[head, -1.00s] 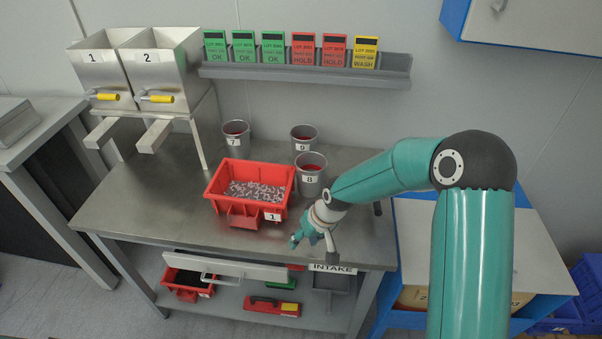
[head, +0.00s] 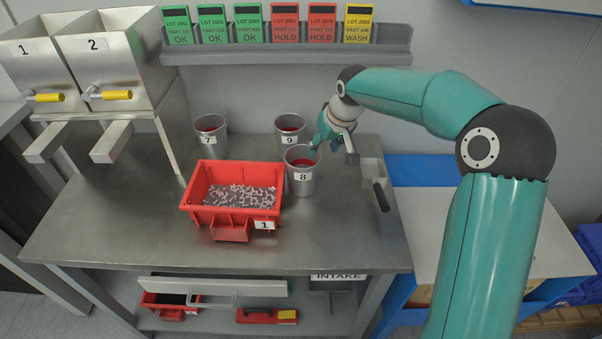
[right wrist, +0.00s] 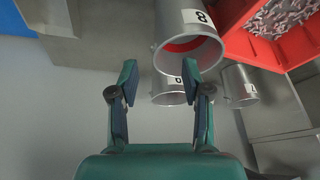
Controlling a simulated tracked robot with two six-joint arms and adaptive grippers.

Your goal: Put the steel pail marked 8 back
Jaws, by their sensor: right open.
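The steel pail marked 8 (head: 300,184) stands upright on the steel bench, just right of the red bin marked 1. Its inside looks red. My right gripper (head: 327,141) is above the bench, behind and right of this pail, close to its rim. In the right wrist view the open fingers (right wrist: 159,82) are apart with nothing between them. The pail marked 8 (right wrist: 184,22) lies beyond the right fingertip there; I cannot tell if they touch. My left gripper is not in view.
Pail 9 (head: 290,126) and pail 7 (head: 211,133) stand behind. The red bin (head: 231,224) holds small grey parts. A small metal scoop or tray with dark handle (head: 380,195) lies right. A card rack (head: 290,52) hangs on the wall. The bench front right is clear.

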